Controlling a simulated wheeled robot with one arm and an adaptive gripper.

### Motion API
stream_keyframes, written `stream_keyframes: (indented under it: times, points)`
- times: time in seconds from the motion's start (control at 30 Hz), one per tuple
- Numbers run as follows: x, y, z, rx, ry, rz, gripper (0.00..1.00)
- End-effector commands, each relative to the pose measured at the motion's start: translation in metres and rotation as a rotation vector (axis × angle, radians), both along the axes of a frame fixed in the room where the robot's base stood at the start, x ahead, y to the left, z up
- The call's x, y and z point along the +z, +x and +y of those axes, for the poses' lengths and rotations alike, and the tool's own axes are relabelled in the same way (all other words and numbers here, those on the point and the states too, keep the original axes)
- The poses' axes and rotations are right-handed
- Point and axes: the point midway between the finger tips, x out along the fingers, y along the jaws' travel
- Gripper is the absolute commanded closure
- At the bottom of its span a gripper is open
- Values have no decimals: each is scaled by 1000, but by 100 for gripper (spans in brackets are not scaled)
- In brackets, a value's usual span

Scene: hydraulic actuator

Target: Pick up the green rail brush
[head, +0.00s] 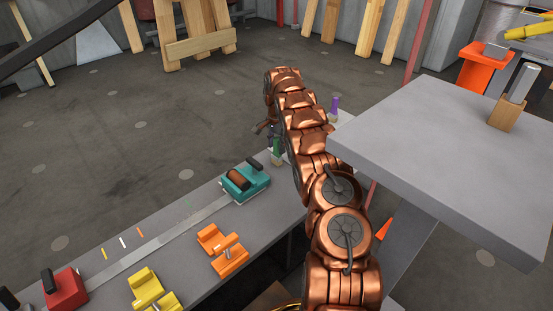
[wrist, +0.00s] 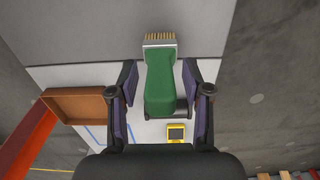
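The green rail brush (wrist: 162,88) has a green handle and a pale bristle end at the top of the wrist view. My gripper (wrist: 160,78) has its two dark, purple-padded fingers on either side of the handle. A narrow gap shows at the left finger; at the right the gap is very thin, and I cannot tell whether it touches. In the head view, a small green part (head: 277,149) shows beside my arm, below my gripper (head: 268,130). My copper arm hides most of that area.
A long grey bench carries a teal carriage (head: 245,182) on a rail, orange blocks (head: 222,250), yellow blocks (head: 150,290) and a red block (head: 64,289). A raised grey table (head: 440,150) stands right of my arm. The wrist view shows an orange-brown tray (wrist: 78,92) left of the brush.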

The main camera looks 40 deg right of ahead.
Motion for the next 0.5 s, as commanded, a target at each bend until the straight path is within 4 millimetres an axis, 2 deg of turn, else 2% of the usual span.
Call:
stream_keyframes:
  times: [0.07,0.4,0.5]
  points:
    - [0,0,0,0,0,0,62]
    - [0,0,0,0,0,0,98]
    - [0,0,0,0,0,0,100]
